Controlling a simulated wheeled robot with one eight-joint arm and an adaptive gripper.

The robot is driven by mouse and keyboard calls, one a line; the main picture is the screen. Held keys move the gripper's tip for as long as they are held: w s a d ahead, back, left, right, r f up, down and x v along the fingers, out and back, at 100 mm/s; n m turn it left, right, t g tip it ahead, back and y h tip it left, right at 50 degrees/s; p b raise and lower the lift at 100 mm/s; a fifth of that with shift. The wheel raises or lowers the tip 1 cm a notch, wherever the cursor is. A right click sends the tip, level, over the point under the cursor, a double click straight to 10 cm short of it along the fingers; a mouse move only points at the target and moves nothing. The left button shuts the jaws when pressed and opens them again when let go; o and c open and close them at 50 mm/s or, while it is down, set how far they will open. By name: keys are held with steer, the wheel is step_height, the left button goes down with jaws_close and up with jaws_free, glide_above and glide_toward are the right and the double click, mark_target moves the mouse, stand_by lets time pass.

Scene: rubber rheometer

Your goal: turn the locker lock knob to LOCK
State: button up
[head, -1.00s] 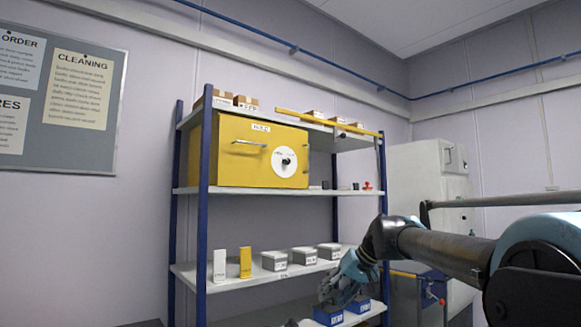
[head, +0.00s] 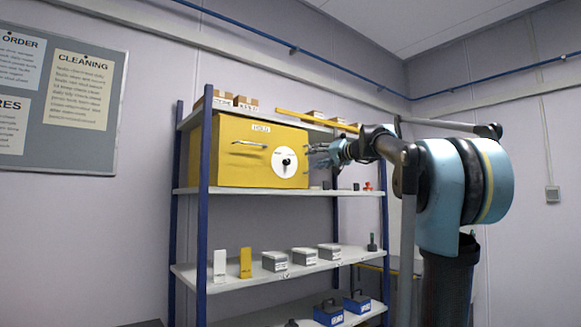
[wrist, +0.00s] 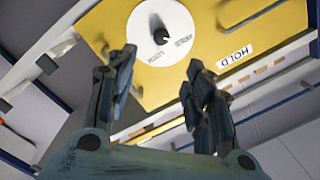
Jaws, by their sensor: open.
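The yellow locker (head: 228,150) stands on the upper shelf, with a metal bar handle (head: 250,144) and a HOLD label on its front. The lock knob (head: 285,162) is a small dark knob on a white round dial (head: 291,170) at the right of the front. In the wrist view the knob (wrist: 160,37) and dial (wrist: 148,50) show beyond the fingers. The dial lettering is too small to read surely. My gripper (head: 318,155) is just right of the dial in the head view, apart from the knob. In the wrist view my gripper (wrist: 157,80) is open and empty.
A blue shelf post (head: 206,200) stands at the locker's left. Small dark items and a red one (head: 367,186) sit on the shelf right of the locker. A yellow bar (head: 300,118) lies along the top shelf. Boxes (head: 275,261) stand on the shelf below.

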mark_target(289, 162)
steer(key=x, duration=1.6)
steer(key=shift+w+a+f, duration=0.1)
steer(key=shift+f, duration=0.05)
steer(key=c, duration=1)
